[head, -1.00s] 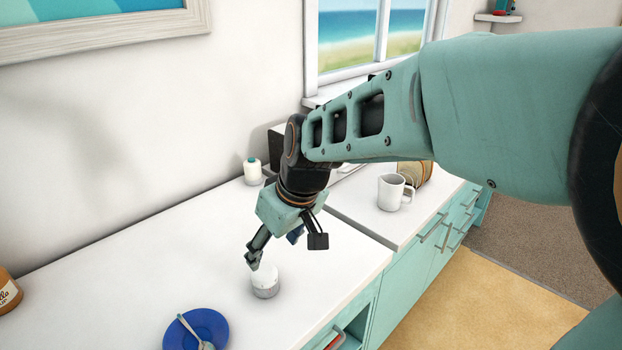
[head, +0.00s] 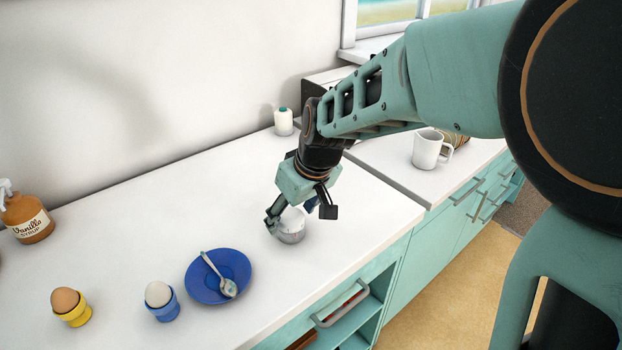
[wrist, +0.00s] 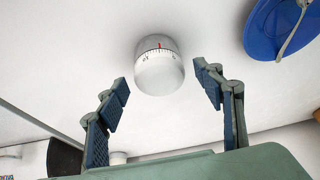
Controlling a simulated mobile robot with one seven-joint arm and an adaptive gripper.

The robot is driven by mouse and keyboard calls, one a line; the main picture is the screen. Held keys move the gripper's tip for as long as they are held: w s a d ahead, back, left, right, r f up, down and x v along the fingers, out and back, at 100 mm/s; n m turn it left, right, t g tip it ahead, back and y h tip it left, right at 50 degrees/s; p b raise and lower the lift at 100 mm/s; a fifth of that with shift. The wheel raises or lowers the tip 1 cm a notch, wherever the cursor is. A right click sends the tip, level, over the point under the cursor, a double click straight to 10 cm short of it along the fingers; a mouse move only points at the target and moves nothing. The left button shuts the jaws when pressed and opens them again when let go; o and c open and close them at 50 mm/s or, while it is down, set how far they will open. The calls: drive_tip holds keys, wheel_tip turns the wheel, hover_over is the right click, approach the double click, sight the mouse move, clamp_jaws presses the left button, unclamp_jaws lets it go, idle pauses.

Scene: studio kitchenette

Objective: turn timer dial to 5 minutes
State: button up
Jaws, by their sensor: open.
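The timer (head: 291,227) is a small white and grey cylinder standing on the white counter. In the wrist view the timer (wrist: 159,66) shows a white domed dial, a scale ring with small marks and a red mark near the middle of the ring. The numbers are too small to read surely. My gripper (wrist: 167,92) is open, with one blue-padded finger on each side of the picture and the timer ahead between them, apart from both. In the head view my gripper (head: 276,219) is right at the timer, and a finger covers part of its left side.
A blue saucer (head: 206,290) with a spoon (head: 217,272) lies left of the timer. Two egg cups, yellow (head: 76,317) and blue (head: 165,312), and a syrup bottle (head: 28,215) stand farther left. A white mug (head: 427,148) and a small bottle (head: 283,121) are behind. The counter's front edge is close.

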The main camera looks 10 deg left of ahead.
drive_tip(key=c, duration=1.2)
drive_tip(key=shift+o, duration=0.2)
drive_tip(key=o, duration=1.2)
drive_tip(key=shift+c, duration=0.2)
